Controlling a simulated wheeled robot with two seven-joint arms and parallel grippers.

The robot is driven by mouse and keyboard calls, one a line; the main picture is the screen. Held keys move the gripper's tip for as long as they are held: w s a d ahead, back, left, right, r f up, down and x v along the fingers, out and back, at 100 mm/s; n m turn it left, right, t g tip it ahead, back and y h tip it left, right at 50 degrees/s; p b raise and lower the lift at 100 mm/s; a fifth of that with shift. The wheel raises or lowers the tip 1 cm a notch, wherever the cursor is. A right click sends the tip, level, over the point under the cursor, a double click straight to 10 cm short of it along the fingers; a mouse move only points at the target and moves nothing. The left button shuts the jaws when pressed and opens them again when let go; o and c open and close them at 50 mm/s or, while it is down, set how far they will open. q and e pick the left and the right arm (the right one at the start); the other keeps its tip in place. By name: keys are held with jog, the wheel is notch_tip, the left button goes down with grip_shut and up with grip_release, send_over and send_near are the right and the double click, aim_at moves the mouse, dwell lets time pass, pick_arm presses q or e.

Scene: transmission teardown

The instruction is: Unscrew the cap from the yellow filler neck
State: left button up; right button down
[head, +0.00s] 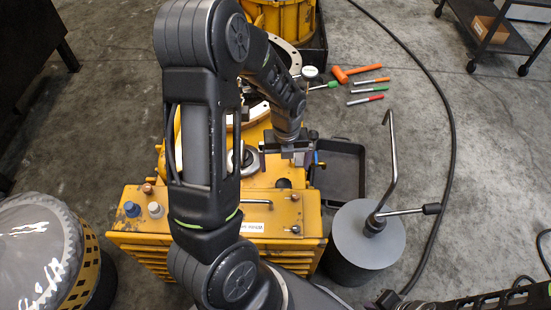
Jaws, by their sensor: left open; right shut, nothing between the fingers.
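My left arm crosses the middle of the head view, and its gripper (288,152) points down over the right side of the yellow machine (265,243). The gripper is open and seems empty. Just left of it a grey round fitting with a dark centre (243,161) sits on the machine, partly behind my arm. A blue cap (132,208) and a pale grey cap (155,210) stand at the machine's front left. I cannot tell which part is the yellow filler neck; my arm may hide it. My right gripper (388,299) is shut at the bottom edge, far from the machine.
A black tray (343,172) lies right of the machine. A grey cylinder (363,240) with a bent metal bar stands in front of it. An orange mallet (352,73) and several coloured tools lie behind. A black cable curves across the floor. A round drum (40,250) stands left.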

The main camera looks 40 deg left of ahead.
aim_at(284, 184)
pick_arm(q)
jog(key=shift+a+m, duration=0.1)
jog(key=shift+m, duration=0.4)
notch_tip(284, 184, down, 9)
jog(key=b, duration=0.7)
jog(key=shift+f+b, duration=0.2)
jog(key=shift+b, duration=0.2)
jog(key=shift+f+b, duration=0.55)
jog(key=shift+f, duration=0.25)
grip_shut()
jog(key=shift+w+r, duration=0.1)
